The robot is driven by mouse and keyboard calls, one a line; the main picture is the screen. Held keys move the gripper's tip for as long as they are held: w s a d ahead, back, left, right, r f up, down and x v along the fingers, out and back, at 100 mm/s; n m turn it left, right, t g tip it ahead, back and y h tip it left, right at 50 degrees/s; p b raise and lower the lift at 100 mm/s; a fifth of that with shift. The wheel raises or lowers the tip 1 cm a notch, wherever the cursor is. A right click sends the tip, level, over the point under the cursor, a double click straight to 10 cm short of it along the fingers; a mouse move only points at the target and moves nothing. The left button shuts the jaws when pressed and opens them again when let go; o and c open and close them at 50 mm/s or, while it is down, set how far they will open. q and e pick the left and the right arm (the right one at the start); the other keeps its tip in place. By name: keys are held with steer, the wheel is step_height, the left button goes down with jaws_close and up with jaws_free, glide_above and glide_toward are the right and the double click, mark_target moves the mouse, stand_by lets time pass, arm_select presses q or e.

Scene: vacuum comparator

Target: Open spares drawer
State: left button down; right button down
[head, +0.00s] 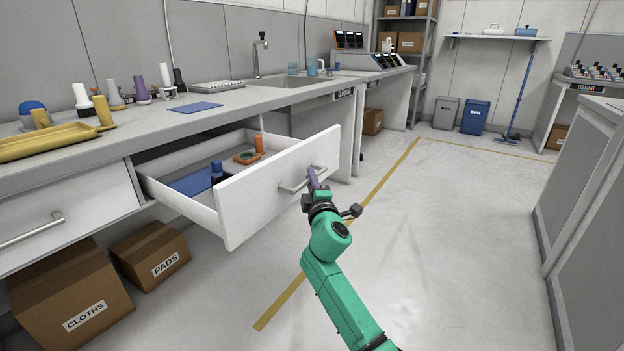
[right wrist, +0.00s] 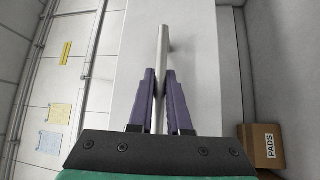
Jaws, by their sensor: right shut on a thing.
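The spares drawer (head: 275,189) stands pulled out from under the counter in the head view. Inside it lie a blue flat piece (head: 199,180), a dark bottle-like item (head: 217,172) and an orange item (head: 250,153). My right gripper (head: 314,180) is at the drawer's front, shut on the bar handle (head: 296,184). In the right wrist view its purple fingers (right wrist: 160,92) close on both sides of the metal handle (right wrist: 163,45), with the white drawer front (right wrist: 205,70) behind. My left gripper is not in view.
The counter (head: 220,97) above holds a yellow tray (head: 45,143), several bottle-shaped items and a sink. Boxes marked CLOTHS (head: 65,295) and PADS (head: 150,255) stand on the floor below. The floor right of the drawer is clear up to a grey cabinet (head: 590,185).

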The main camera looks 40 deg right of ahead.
steer(key=shift+s, duration=0.15)
steer(key=c, duration=0.9)
jaws_free()
steer(key=shift+o, duration=0.2)
steer(key=v, duration=1.4)
steer(key=shift+s, duration=0.25)
steer(key=shift+a+p, duration=0.15)
steer(key=shift+p, duration=0.15)
